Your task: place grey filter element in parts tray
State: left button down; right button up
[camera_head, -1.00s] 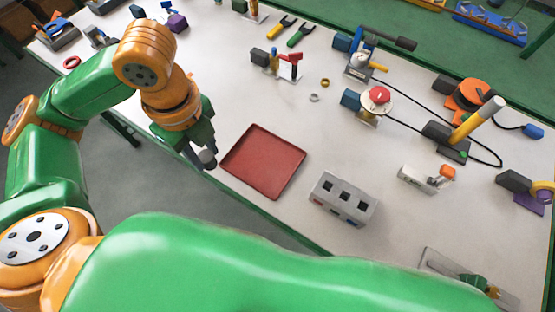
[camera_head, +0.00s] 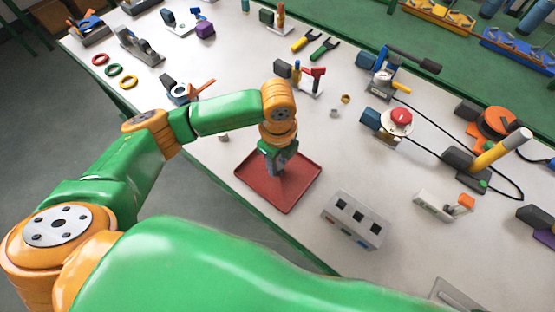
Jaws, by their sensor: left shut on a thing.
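The red parts tray (camera_head: 300,190) lies on the white table near its front edge. My left gripper (camera_head: 279,172) points down over the middle of the tray. It is shut on the grey filter element, which is mostly hidden by the fingers and hard to tell apart from them. I cannot tell whether the element touches the tray floor. No other part is visible in the tray. My right gripper is not in view.
A grey block with square holes (camera_head: 352,218) stands right of the tray. A small pale piece (camera_head: 223,136) stands left of it. A red-capped device (camera_head: 397,122) and pliers-like tools (camera_head: 322,48) are farther back. Table around the tray is mostly clear.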

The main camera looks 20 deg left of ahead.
aim_at(278, 165)
pick_arm(q)
jog(key=c, duration=0.6)
grip_release()
jog(key=shift+f, duration=0.1)
jog(key=shift+o, duration=0.2)
notch_tip(278, 165, up, 12)
jog(key=shift+p, duration=0.4)
